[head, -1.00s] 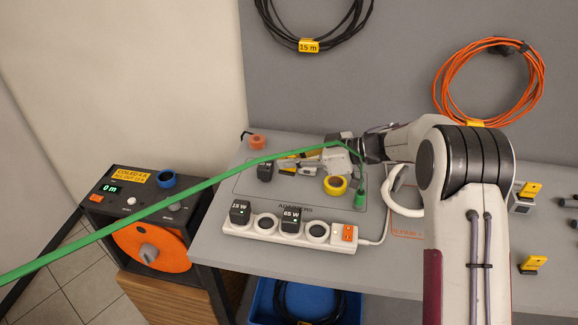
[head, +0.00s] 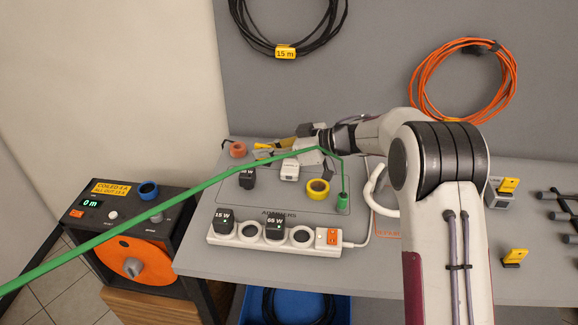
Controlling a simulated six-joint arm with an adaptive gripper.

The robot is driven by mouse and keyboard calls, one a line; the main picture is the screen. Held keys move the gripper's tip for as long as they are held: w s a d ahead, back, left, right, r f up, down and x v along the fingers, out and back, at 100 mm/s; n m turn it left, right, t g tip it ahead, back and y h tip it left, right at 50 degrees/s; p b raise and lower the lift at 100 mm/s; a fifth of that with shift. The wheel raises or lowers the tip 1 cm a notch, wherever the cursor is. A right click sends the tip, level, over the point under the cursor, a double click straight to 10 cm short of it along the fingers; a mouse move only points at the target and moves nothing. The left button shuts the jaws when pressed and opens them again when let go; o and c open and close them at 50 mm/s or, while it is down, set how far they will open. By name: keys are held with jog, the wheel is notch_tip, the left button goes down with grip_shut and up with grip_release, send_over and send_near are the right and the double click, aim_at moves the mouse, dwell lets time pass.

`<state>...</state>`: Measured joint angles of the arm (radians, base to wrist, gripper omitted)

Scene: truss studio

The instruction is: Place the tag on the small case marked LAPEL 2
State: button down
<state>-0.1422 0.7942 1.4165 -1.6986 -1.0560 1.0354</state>
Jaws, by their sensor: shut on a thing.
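My gripper (head: 276,153) is above the back of the bench, pointing left, with its fingers closed. A small yellow piece, which looks like the tag (head: 263,146), shows at its fingertips; the fingers and arm partly cover it. At the right of the bench stands a small grey case (head: 498,200) with a yellow tag (head: 508,185) on top. Another yellow tag (head: 515,256) sits on a dark item nearer the front. The writing on these is too small to read, so I cannot tell which is LAPEL 2. The gripper is well left of both.
A green strap (head: 150,212) runs across the left to the adapter mat. A power strip (head: 225,238) with plugged adapters, yellow tape (head: 317,188) and a white adapter (head: 289,173) lie nearby. Orange cable (head: 420,85) hangs behind.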

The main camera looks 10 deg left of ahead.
jog(key=w+d+m+t+h, duration=0.3)
jog(key=w+d+m+t, duration=0.2)
jog(key=w, duration=0.6)
jog(key=shift+d+r+m+t+h, duration=0.3)
jog(key=shift+d+m+t, duration=0.1)
jog(key=shift+m+t, duration=0.3)
jog(key=shift+f, duration=0.1)
send_over(291, 166)
jog(key=shift+f, duration=3.1)
jog(key=shift+f, duration=1.85)
jog(key=shift+f, duration=0.15)
jog(key=c, duration=2.2)
grip_release()
